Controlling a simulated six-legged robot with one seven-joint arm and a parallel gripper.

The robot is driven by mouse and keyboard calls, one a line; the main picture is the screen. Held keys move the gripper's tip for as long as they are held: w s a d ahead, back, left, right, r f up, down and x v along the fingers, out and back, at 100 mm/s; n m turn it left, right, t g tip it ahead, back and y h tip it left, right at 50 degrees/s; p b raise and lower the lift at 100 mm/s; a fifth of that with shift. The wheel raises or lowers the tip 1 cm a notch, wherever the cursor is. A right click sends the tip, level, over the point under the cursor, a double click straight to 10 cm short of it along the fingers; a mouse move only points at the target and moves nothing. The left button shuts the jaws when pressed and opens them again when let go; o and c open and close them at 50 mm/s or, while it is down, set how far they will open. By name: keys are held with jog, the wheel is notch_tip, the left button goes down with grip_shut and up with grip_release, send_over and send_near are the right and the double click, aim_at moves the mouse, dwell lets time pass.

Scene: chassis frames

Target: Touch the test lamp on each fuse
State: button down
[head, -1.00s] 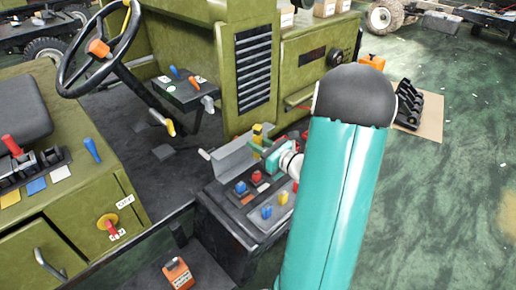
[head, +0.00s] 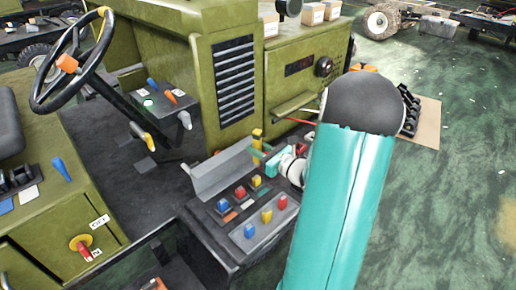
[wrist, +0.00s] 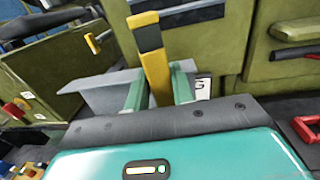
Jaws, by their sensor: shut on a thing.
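The test lamp (wrist: 152,58) is a yellow stick with a dark band near its top. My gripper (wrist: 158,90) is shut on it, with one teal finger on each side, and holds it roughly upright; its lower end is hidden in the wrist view. In the head view the lamp (head: 257,138) and gripper (head: 264,156) are behind the fuse box (head: 232,235), partly hidden by my arm. Two rows of fuses sit on the box: blue (head: 222,205), red (head: 240,191) and yellow (head: 256,181) behind; blue (head: 249,230), yellow (head: 267,216) and red (head: 283,202) in front.
A grey cover (head: 222,174) stands tilted open behind the fuses, close to the gripper. The green vehicle body (head: 232,75) rises behind. A steering wheel (head: 100,45) and lever panel (head: 168,102) are at left. Open floor (head: 445,200) lies to the right.

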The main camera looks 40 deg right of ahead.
aim_at(257, 163)
jog(key=shift+a+r, duration=0.1)
jog(key=shift+a, duration=0.15)
jog(key=shift+d, duration=0.1)
jog(key=shift+f, duration=1.95)
jog(key=shift+f, duration=0.6)
dwell(0.7)
jog(key=shift+r, duration=2.5)
